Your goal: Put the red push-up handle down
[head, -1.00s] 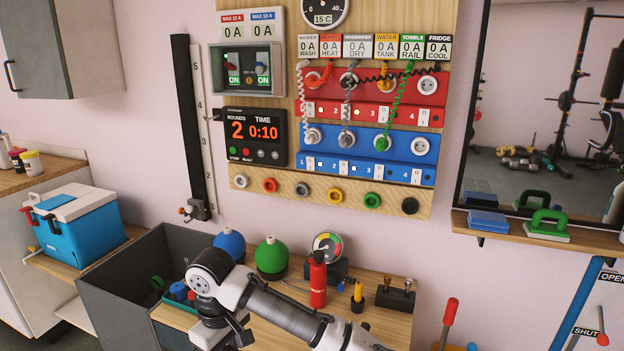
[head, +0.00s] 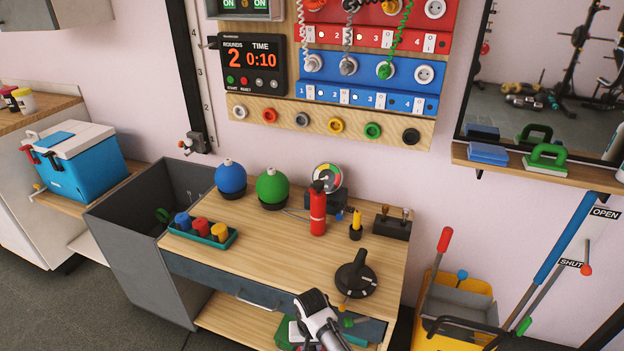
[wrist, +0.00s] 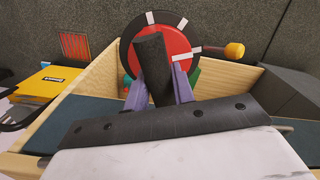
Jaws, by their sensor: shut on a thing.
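The red push-up handle (wrist: 178,42) shows in the wrist view as a red disc with a black rim, white marks and a dark upright grip (wrist: 152,62). My gripper (wrist: 159,88) is shut on that grip, with one purple finger on each side. A light wooden frame with a dark blue inside (wrist: 75,118) lies around and below it. In the head view my gripper's wrist part (head: 312,305) is at the front edge of the workbench (head: 290,245). I cannot make out the red handle there. Whether its disc touches a surface is unclear.
A black round object with a grip (head: 355,282) sits on the bench's front right. A tray of coloured pieces (head: 205,235), blue and green balls (head: 270,187) and a red cylinder (head: 317,210) stand further back. The bench's middle is clear. A yellow bucket (head: 468,300) stands right.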

